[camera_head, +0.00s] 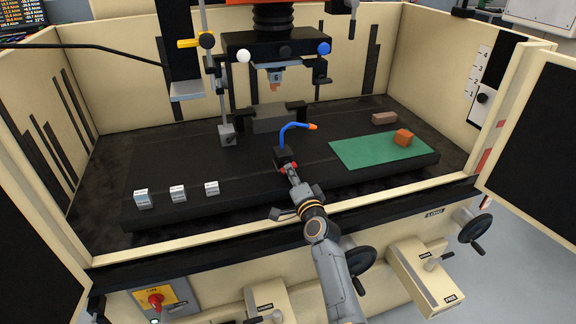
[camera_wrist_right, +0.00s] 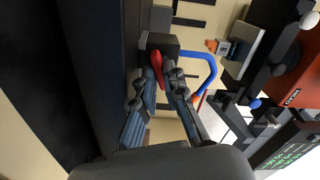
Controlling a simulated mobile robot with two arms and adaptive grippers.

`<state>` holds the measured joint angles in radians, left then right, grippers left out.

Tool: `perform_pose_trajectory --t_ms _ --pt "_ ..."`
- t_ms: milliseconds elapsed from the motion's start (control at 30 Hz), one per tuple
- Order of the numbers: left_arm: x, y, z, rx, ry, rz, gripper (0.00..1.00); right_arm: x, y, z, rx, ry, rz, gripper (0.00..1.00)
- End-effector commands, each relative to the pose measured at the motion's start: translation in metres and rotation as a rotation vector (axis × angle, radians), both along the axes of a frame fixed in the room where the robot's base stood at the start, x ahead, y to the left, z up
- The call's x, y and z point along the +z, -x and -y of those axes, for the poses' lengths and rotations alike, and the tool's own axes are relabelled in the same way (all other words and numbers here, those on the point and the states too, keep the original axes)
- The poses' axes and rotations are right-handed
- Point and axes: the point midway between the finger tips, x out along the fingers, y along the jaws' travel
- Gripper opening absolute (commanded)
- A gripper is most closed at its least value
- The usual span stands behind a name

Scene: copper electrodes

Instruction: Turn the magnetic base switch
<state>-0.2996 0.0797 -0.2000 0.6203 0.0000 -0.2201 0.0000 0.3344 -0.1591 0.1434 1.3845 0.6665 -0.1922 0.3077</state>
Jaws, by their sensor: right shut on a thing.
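The magnetic base (camera_head: 282,157) is a small black block on the dark machine table, with a curved blue hose (camera_head: 291,128) ending in an orange nozzle. Its red switch (camera_wrist_right: 156,68) is on the side facing my right gripper (camera_head: 292,173). In the right wrist view, my right gripper (camera_wrist_right: 155,80) has its fingers on both sides of the red switch and is shut on it. The fingers hide part of the switch, so its exact angle is hard to tell. My left gripper is not in view.
A green mat (camera_head: 372,153) with an orange copper block (camera_head: 403,137) lies to the right, a brownish block (camera_head: 384,118) behind it. Several small metal blocks (camera_head: 178,194) stand at front left. The machine head (camera_head: 275,50) hangs above. The front tank edge (camera_head: 200,248) runs under my arm.

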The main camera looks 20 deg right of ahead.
Motion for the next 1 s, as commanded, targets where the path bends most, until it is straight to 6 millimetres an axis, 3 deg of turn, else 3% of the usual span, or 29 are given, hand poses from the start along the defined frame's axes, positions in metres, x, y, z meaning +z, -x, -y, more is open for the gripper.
perform_pose_trajectory --t_ms 67,100,200,533,1000 --pt "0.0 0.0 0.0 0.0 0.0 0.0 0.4 -0.001 0.0 0.0 0.001 0.003 -0.001 0.0" --pt "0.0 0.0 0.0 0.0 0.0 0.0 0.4 -0.001 0.0 0.0 0.001 0.004 -0.001 0.13" --pt "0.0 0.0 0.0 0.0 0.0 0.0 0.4 -0.001 0.0 0.0 0.001 0.006 0.0 0.3" --pt "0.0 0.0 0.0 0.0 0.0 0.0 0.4 -0.002 0.001 0.0 0.0 0.008 -0.003 0.3" --pt "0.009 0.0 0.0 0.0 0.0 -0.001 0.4 -0.002 0.021 0.001 0.001 0.007 -0.003 0.3"
